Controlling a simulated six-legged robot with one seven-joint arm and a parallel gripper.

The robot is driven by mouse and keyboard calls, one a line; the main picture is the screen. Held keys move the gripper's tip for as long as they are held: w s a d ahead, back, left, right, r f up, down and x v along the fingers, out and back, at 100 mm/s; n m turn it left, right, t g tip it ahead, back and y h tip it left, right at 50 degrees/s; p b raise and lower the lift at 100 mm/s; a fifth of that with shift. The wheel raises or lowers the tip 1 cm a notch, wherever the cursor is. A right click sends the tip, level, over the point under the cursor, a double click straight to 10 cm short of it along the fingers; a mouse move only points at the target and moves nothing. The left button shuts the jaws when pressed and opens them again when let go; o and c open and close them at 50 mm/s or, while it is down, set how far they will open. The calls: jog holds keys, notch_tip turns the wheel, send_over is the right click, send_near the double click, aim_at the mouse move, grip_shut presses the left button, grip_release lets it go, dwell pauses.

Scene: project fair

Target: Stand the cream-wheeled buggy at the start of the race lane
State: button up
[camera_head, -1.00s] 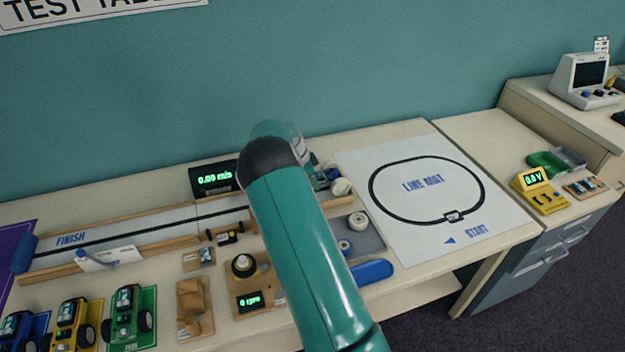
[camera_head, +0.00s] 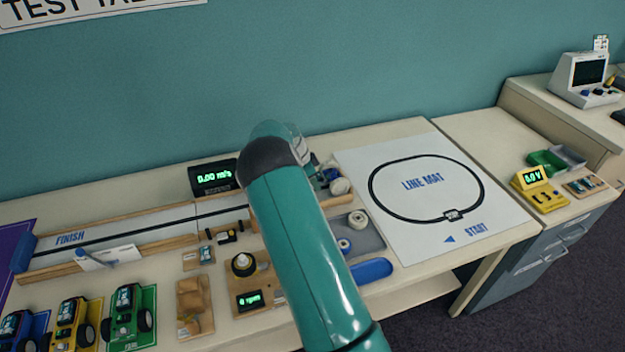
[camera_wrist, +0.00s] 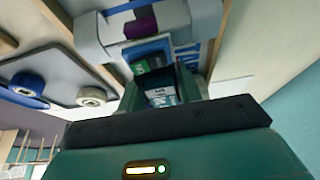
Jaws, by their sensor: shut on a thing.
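My gripper (camera_wrist: 162,82) is shut on the cream-wheeled buggy, whose small dark board (camera_wrist: 160,96) shows between the fingers in the wrist view. In the head view the buggy's cream wheel (camera_head: 340,186) shows just right of my arm, at the right end of the race lane (camera_head: 150,230). My arm hides my gripper and most of the buggy there. In the wrist view, blue lettering lies close beyond the fingers. I cannot tell whether the wheels touch the lane.
A grey tray (camera_head: 372,238) with loose wheels lies in front of the lane's right end. The line mat (camera_head: 410,235) is to the right. A speed display (camera_head: 214,178) stands behind the lane. Several other buggies, including a green one (camera_head: 128,318), stand front left.

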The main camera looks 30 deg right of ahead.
jog(key=shift+s+d, duration=0.3)
jog(key=shift+d, duration=0.2)
jog(key=o, duration=1.3)
jog(key=shift+w+a, duration=0.15)
jog(key=shift+a, duration=0.05)
jog(key=shift+w+a+r, duration=0.1)
jog(key=shift+a+r, duration=0.25)
jog(key=shift+r, duration=0.2)
jog(key=v, duration=1.2)
jog(key=shift+w+a+r, duration=0.1)
jog(key=shift+r, duration=0.15)
